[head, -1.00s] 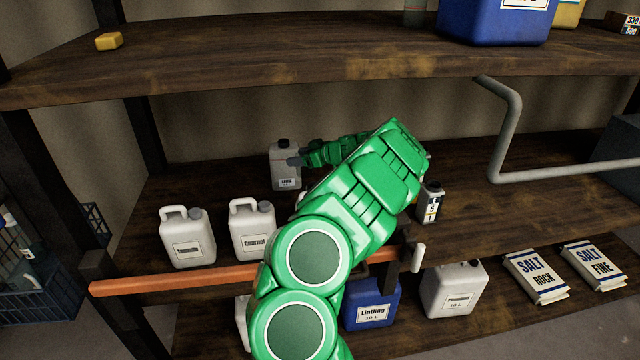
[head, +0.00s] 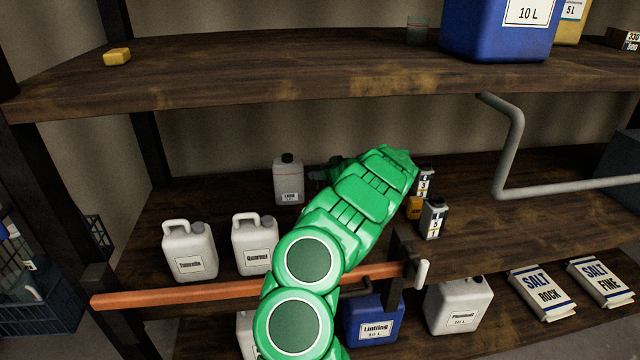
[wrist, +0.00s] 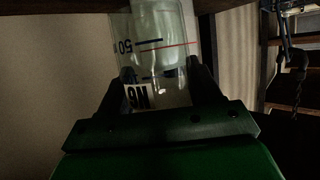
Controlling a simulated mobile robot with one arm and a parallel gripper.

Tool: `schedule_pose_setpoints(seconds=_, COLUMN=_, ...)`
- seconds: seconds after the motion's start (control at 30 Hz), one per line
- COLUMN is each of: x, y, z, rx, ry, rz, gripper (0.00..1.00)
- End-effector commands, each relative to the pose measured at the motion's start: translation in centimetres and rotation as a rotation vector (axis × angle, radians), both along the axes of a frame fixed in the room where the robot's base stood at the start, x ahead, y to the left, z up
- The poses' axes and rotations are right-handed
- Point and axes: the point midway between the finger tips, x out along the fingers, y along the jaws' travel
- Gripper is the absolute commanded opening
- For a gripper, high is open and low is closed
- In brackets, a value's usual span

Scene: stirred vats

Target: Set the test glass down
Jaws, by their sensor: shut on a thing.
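In the wrist view my gripper (wrist: 161,82) is shut on the test glass (wrist: 165,45), a clear vessel with pale contents. A white card with dark graduations, a "50" and a red line shows at or behind the glass; I cannot tell which. The glass's far end is cut off by the frame's top edge. In the head view my green arm reaches over the middle shelf (head: 480,215), and it hides the held glass.
Two white jugs (head: 189,252) (head: 254,246) stand left on the middle shelf. Small labelled bottles (head: 433,219) stand right of my arm. A grey pipe (head: 512,150) bends down at the right. The upper shelf (head: 250,75) overhangs, bearing a blue canister (head: 490,30) and a greenish glass (head: 418,32).

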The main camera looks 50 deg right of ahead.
Motion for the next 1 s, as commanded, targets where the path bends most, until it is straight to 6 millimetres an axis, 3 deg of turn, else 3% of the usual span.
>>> schedule_pose_setpoints(seconds=0.67, x=3.1, y=-3.9, z=-2.2, rx=-0.004, ry=0.001, rz=0.001, gripper=0.33)
schedule_pose_setpoints(seconds=1.0, x=4.2, y=-5.6, z=-4.5, rx=-0.004, ry=0.001, rz=-0.002, gripper=0.33)
